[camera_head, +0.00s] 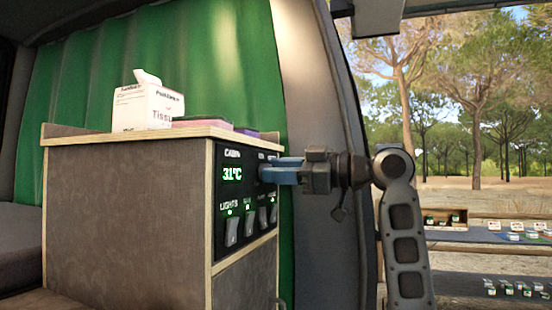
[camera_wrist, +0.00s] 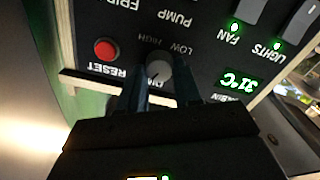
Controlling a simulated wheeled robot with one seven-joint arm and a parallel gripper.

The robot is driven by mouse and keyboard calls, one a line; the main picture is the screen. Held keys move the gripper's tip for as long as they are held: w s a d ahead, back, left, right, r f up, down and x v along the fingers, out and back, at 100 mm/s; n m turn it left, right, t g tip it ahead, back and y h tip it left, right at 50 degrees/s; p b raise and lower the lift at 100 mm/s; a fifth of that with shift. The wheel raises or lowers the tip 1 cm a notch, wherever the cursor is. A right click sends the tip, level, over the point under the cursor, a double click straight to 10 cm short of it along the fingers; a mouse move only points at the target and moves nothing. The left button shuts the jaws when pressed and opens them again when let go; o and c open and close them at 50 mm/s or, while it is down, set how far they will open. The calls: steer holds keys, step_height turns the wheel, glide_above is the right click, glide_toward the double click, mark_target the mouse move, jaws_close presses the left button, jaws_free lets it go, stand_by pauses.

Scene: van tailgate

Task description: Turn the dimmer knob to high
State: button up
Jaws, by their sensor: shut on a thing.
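The dimmer knob (camera_wrist: 158,72) is a small round light-grey knob on the black control panel (camera_wrist: 215,62). In the wrist view, which is upside down, LOW and HIGH are printed beside it. My gripper (camera_wrist: 157,88) has one dark blue finger on each side of the knob and is shut on it. In the head view my gripper (camera_head: 272,173) reaches the panel from the right, and its blue fingers hide the knob. I cannot clearly tell which way the knob points.
A red RESET button (camera_wrist: 106,50) sits close beside the knob. A green 31°C display (camera_head: 232,174) and several rocker switches (camera_head: 232,230) share the panel. A tissue box (camera_head: 147,106) stands on the cabinet top (camera_head: 90,139). The van's door frame (camera_head: 335,120) is close behind my gripper.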

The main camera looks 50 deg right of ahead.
steer(key=m+p, duration=1.7)
steer(key=shift+a+r+p, duration=0.1)
steer(key=shift+a+p, duration=0.1)
steer(key=shift+p, duration=0.1)
stand_by(0.4)
steer(key=o, duration=0.9)
steer(key=shift+a, duration=0.1)
steer(key=shift+c, duration=0.2)
steer(key=shift+o, duration=0.9)
steer(key=shift+m, duration=0.3)
steer(key=shift+d, duration=0.2)
